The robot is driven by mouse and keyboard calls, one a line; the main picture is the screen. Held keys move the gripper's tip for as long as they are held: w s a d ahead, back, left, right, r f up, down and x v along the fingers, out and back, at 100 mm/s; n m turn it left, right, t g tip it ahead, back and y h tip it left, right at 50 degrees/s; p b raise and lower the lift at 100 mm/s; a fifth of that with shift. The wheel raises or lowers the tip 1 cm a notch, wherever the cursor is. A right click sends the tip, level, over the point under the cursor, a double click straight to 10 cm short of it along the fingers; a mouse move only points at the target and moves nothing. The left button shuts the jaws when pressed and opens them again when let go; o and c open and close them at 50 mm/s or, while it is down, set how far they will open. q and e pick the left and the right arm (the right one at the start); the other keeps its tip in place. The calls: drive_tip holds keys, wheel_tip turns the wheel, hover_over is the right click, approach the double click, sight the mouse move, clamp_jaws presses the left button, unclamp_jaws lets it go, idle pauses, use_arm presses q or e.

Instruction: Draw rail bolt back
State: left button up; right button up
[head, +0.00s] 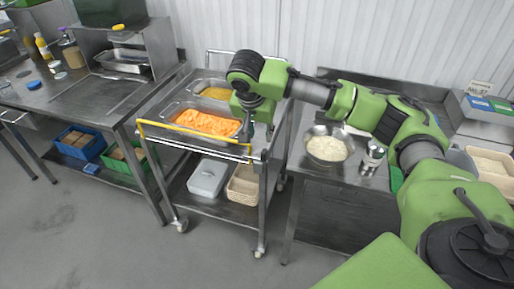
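A steel cart stands in the middle of the head view with a yellow rail (190,146) along its front edge. My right gripper (248,132) points down at the cart's front right corner, by the right end of the rail. Its fingers are small and dark here, and I cannot tell whether they are open, shut or touching anything. The rail bolt cannot be made out; the gripper may cover it. My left gripper is not in view.
The cart's top holds a pan of orange food (207,122) and a pan of yellow food (216,93). A bowl of rice (327,148) and a steel shaker (372,158) stand on the right counter. A steel counter (75,98) is at left; the floor in front is clear.

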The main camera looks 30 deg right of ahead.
sight(264, 151)
drive_tip(key=p+x, duration=0.2)
drive_tip(key=x, duration=1.1)
drive_tip(key=shift+w+d+f+p, duration=0.1)
drive_tip(key=shift+w+f+p, duration=0.05)
drive_tip(key=shift+f+p, duration=0.15)
drive_tip(key=shift+c, duration=1.2)
clamp_jaws()
